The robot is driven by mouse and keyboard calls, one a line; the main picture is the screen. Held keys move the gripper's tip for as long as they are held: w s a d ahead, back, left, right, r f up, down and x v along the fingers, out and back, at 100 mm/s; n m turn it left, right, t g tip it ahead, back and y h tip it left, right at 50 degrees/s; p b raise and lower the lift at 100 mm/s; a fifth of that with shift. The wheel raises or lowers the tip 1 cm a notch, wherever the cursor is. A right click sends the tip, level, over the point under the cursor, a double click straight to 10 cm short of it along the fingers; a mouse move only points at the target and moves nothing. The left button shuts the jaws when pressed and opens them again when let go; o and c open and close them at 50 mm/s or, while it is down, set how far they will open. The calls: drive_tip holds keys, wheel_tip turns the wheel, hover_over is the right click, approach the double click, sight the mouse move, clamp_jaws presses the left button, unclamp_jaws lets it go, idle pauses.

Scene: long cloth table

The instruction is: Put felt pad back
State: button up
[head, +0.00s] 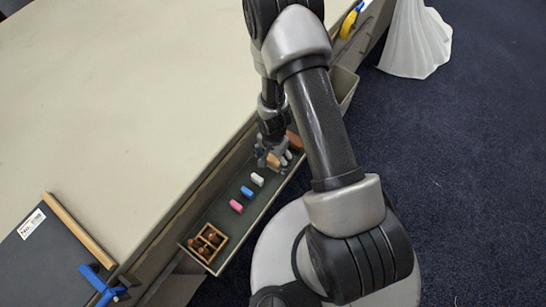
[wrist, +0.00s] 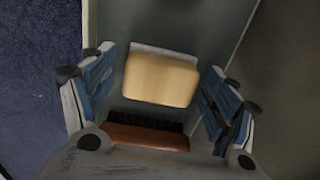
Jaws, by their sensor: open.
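A tan block with a pale strip along its far edge, which looks like the felt pad (wrist: 162,79), lies in a narrow grey-green tray (wrist: 200,30). In the head view the felt pad (head: 273,160) shows under my gripper (head: 274,153). My gripper (wrist: 162,78) is open, with one blue-padded finger on each side of the pad. I see gaps between the fingers and the pad. I cannot tell how far the fingertips are above the tray floor.
A brown brush with dark bristles (wrist: 147,137) lies beside the pad. The tray also holds white (head: 257,179), blue (head: 247,191) and pink (head: 236,206) pieces and a small wooden box (head: 208,243). The long table (head: 110,90) borders the tray.

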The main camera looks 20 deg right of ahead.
sight(273, 158)
wheel_tip(273, 158, up, 12)
drive_tip(key=p, duration=1.1)
drive_tip(key=shift+r, duration=0.15)
